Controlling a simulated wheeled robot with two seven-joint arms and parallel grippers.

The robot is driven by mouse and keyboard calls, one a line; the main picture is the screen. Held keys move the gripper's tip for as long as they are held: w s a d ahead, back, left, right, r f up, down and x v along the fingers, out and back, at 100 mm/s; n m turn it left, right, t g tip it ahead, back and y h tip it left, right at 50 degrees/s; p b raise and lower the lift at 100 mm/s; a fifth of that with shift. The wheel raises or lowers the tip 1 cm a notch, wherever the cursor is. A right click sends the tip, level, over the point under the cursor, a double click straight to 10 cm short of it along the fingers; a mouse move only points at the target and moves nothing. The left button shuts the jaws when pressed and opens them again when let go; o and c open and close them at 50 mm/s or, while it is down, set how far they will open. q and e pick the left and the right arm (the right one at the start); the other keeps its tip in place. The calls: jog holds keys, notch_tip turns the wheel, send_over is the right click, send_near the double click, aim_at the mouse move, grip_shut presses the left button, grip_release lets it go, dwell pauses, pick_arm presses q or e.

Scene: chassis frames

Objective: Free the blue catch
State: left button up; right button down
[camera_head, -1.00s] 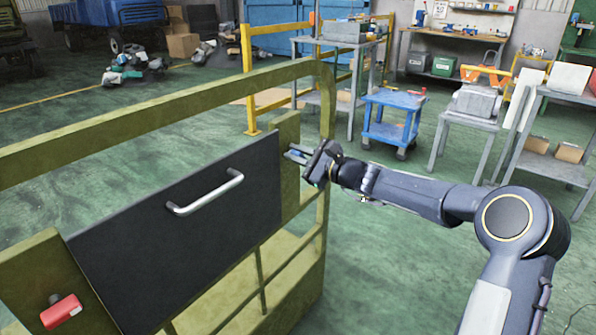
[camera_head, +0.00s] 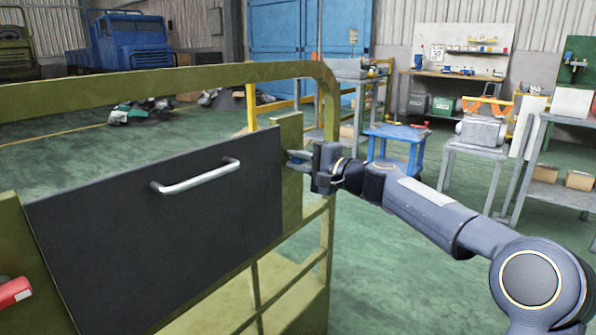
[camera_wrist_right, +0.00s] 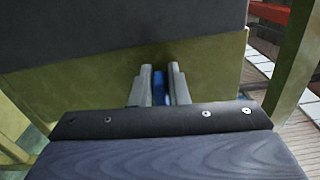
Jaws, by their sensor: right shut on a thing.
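The blue catch (camera_wrist_right: 159,88) shows in the right wrist view as a narrow blue strip between the fingers of my right gripper (camera_wrist_right: 159,86). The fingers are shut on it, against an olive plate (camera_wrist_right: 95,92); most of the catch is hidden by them. In the head view my right gripper (camera_head: 298,158) is at the right edge of a dark panel (camera_head: 150,235) with a silver bar handle (camera_head: 197,178). The panel is set in an olive frame (camera_head: 150,88). A red catch (camera_head: 14,292) sits at the panel's lower left, cut by the picture edge. My left gripper is not in view.
The frame's olive post (camera_head: 329,120) stands just right of my right gripper. A blue cart (camera_head: 398,132) and grey tables (camera_head: 480,150) stand behind on the right. The green floor beside the frame is free.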

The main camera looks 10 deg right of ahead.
jog(key=shift+f+n+b, duration=0.2)
jog(key=shift+n+b, duration=0.2)
dwell(0.3)
jog(key=c, duration=1.4)
grip_release()
jog(key=shift+r, duration=0.1)
jog(key=v, duration=0.7)
jog(key=shift+s+d, duration=0.25)
jog(key=shift+s, duration=0.05)
